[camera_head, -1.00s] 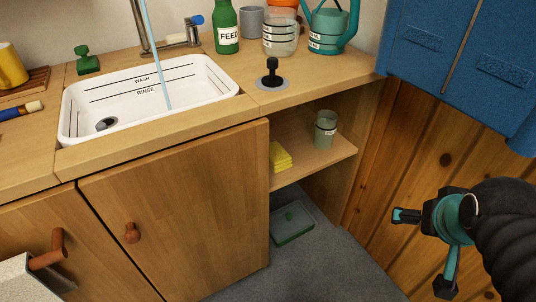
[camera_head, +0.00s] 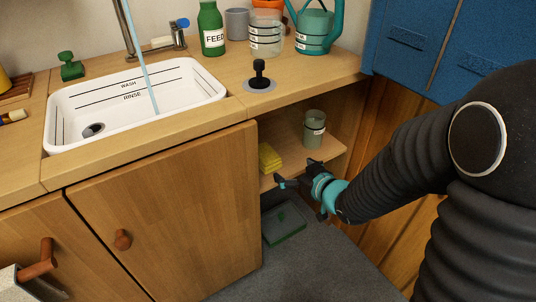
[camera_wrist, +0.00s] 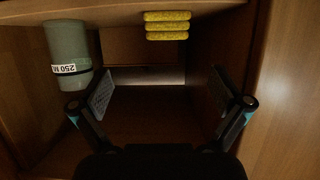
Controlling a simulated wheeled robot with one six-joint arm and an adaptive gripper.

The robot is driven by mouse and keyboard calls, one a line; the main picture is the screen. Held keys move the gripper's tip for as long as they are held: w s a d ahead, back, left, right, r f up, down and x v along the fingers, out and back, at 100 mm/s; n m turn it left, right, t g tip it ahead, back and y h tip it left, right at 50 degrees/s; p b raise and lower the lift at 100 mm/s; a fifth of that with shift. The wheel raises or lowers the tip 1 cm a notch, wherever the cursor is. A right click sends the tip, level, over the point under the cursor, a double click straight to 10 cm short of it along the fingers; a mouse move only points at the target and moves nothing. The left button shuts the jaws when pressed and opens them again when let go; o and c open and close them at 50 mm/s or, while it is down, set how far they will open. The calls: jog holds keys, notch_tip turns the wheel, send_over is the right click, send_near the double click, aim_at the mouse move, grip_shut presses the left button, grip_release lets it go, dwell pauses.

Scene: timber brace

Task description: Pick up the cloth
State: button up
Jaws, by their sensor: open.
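A yellow folded stack, which looks like the cloth (camera_head: 270,157), lies on the shelf of the open cupboard, near the left side of the opening. In the wrist view the yellow stack (camera_wrist: 167,25) shows three layers at the top, beyond the fingertips and between their lines. My gripper (camera_head: 296,175) is open and empty in front of the shelf's front edge, to the right of the stack and apart from it. In the wrist view both fingers of my gripper (camera_wrist: 162,92) are spread with nothing between them.
A grey-green measuring cup (camera_head: 314,130) stands on the shelf (camera_head: 293,172), right of the stack; it also shows in the wrist view (camera_wrist: 67,50). A shut cupboard door (camera_head: 175,205) borders the opening on the left. A green-edged tray (camera_head: 284,226) lies below.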

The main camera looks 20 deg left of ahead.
aim_at(270, 158)
jog(key=shift+y, duration=0.3)
jog(key=x, duration=0.8)
jog(key=shift+a+f, duration=0.25)
jog(key=shift+a, duration=0.25)
jog(key=shift+x, duration=2.7)
jog(key=shift+a+r, duration=0.1)
jog(key=shift+r, duration=0.1)
jog(key=c, duration=1)
